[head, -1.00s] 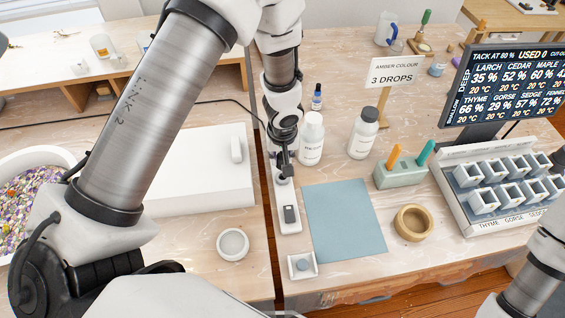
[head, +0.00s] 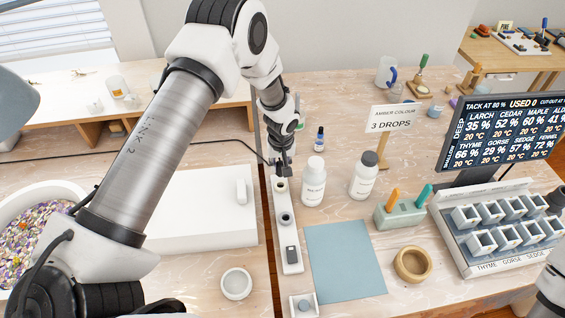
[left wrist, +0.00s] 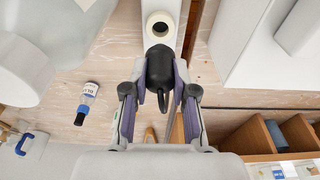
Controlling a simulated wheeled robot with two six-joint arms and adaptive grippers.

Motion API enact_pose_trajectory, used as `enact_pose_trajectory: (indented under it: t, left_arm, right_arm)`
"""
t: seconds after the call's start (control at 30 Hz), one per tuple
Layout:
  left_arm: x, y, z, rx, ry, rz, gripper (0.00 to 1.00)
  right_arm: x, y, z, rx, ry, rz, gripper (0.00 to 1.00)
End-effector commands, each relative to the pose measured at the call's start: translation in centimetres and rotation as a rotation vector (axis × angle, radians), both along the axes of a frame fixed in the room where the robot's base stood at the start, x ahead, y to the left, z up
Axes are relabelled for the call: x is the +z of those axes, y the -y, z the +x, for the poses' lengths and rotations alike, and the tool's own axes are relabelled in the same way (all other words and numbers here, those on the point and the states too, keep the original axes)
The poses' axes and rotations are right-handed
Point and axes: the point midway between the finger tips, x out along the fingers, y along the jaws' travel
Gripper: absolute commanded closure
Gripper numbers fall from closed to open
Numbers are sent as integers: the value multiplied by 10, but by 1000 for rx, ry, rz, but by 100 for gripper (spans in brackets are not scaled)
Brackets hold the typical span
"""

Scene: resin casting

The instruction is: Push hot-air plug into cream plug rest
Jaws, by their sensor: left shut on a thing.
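My left gripper (head: 282,168) is at the far end of a white strip. In the left wrist view its two fingers (left wrist: 160,100) are shut on the black hot-air plug (left wrist: 158,66), which has a short curved cable behind it. The cream plug rest (left wrist: 159,25) is a round cream ring with a dark hole, on the strip just ahead of the plug. Its hole is uncovered. In the head view the cream rest (head: 280,185) shows just in front of the gripper. I cannot tell the plug's height above the strip. My right gripper is out of view.
The white strip (head: 290,238) also carries a dark grey socket (head: 286,218) and a switch (head: 292,255). Two white bottles (head: 313,183) (head: 363,178) and a small dropper bottle (head: 319,140) stand to the right. A white box (head: 205,210) lies to the left.

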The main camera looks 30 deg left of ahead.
Motion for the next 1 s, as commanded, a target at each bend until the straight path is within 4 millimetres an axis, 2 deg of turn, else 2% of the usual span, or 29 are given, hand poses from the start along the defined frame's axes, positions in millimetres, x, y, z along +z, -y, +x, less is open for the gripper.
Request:
enact_pose_trajectory:
  t: [0.17,0.53,1.0]
  left_arm:
    - [-4,0,0,0,0,-1,100]
    - [-40,0,0,-1,1,-1,100]
    - [-41,0,0,0,1,-1,100]
  right_arm:
    - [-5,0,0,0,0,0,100]
    - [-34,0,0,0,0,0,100]
    - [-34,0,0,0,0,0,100]
